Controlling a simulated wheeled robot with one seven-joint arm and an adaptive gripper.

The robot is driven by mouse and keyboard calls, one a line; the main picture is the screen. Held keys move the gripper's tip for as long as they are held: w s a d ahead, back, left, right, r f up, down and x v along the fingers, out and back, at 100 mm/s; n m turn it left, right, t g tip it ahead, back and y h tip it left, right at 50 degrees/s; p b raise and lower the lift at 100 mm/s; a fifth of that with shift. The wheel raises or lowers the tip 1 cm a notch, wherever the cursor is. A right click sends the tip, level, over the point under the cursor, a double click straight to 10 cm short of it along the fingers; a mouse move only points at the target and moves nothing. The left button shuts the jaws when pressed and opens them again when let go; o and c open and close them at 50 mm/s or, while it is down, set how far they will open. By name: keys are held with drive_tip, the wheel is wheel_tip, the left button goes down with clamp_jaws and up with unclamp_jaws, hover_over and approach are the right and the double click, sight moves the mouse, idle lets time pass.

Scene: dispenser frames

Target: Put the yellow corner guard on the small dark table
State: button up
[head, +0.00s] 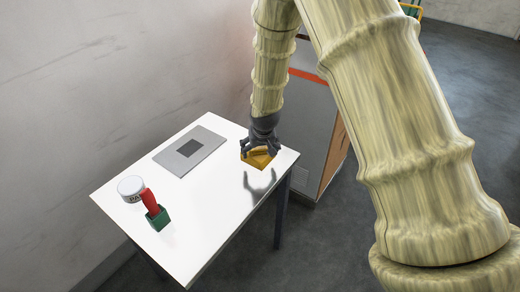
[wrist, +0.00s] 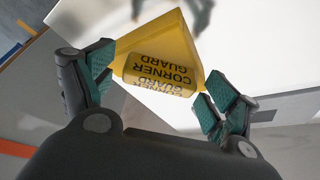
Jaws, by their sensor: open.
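The yellow corner guard (head: 262,161) is at the right end of a white-topped table (head: 215,215) with dark legs. In the wrist view the guard (wrist: 165,60) shows its "CORNER GUARD" lettering upside down. My gripper (head: 259,146) is directly above the guard. In the wrist view my gripper (wrist: 155,92) is open, with one green-padded finger on each side of the guard. The left pads are close to the guard; I cannot tell whether they touch it. No small table with a dark top shows.
A grey plate with a dark square (head: 190,150) lies at the table's back. A white round tub (head: 131,188) and a red-handled green stamp (head: 155,212) stand at its left end. A cabinet (head: 318,135) stands behind. The table's middle is clear.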

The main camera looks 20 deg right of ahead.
drive_tip(key=b+v, duration=0.1)
drive_tip(key=v, duration=1.1)
drive_tip(key=shift+b, duration=0.3)
drive_tip(key=shift+r, duration=0.15)
